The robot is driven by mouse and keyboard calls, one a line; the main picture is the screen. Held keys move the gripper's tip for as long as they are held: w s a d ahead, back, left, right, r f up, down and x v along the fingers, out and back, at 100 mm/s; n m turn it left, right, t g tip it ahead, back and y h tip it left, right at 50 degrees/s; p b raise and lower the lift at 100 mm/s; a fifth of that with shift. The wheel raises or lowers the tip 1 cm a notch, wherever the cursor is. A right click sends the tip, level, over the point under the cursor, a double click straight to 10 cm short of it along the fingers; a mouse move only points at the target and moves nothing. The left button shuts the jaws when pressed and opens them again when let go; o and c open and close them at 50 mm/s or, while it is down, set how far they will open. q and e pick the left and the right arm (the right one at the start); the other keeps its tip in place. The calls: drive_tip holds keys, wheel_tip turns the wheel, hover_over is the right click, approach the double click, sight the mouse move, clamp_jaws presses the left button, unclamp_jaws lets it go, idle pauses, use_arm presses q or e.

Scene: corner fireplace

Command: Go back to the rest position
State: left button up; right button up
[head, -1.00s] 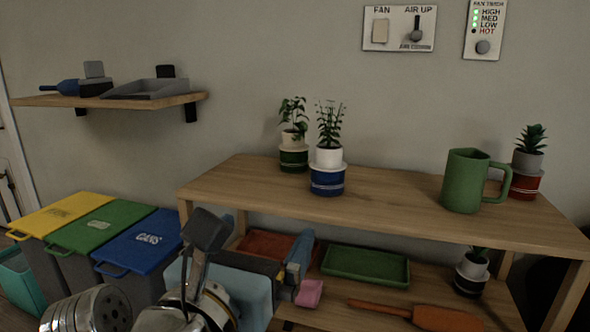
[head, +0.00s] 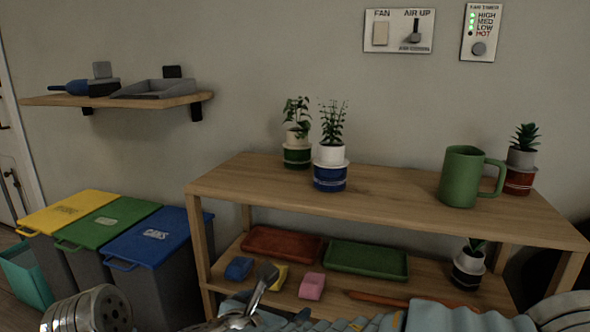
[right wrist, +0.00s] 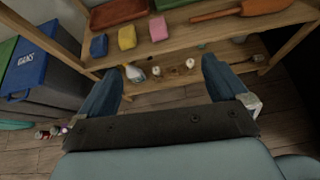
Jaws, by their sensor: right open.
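My right gripper (right wrist: 163,88) is open and empty in the right wrist view, with its two blue-grey fingers spread wide. Beyond the fingers are the plant bench's lower shelf (right wrist: 190,48) and the floor below it. Nothing is between the fingers. In the head view, parts of my right arm show along the bottom edge, low in front of the bench (head: 390,197); the fingertips are not clear there. A metal part of mine shows at the bottom left.
On the lower shelf lie blue (head: 239,268), yellow (head: 279,277) and pink (head: 312,286) blocks, a red tray (head: 283,243), a green tray (head: 366,260) and an orange trowel (right wrist: 240,10). Potted plants and a green mug (head: 462,177) stand above. Bins (head: 150,238) stand left.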

drive_tip(key=s+d+f+m+g+y, duration=0.1)
drive_tip(key=d+f+m+g, duration=0.15)
drive_tip(key=f, duration=0.65)
drive_tip(key=s+d+f+m+g+y, duration=0.15)
drive_tip(key=f+m+g, duration=0.25)
drive_tip(key=f, duration=0.5)
drive_tip(key=s+d+f+m+g+y, duration=0.1)
drive_tip(key=d+f+m+g, duration=0.25)
drive_tip(key=f, duration=0.55)
drive_tip(key=s+d+f+m+y, duration=0.2)
drive_tip(key=s+d+f+m, duration=0.2)
drive_tip(key=f+m, duration=0.4)
drive_tip(key=s+d+f+m+y+p, duration=0.1)
drive_tip(key=s+d+f+m+y, duration=0.1)
drive_tip(key=f+m, duration=0.7)
drive_tip(key=s+d+m, duration=0.1)
drive_tip(key=m, duration=0.5)
drive_tip(key=shift+s+d+m+g, duration=0.3)
drive_tip(key=shift+s+d+g, duration=0.05)
drive_tip(key=shift+d+g, duration=0.05)
drive_tip(key=shift+y, duration=0.35)
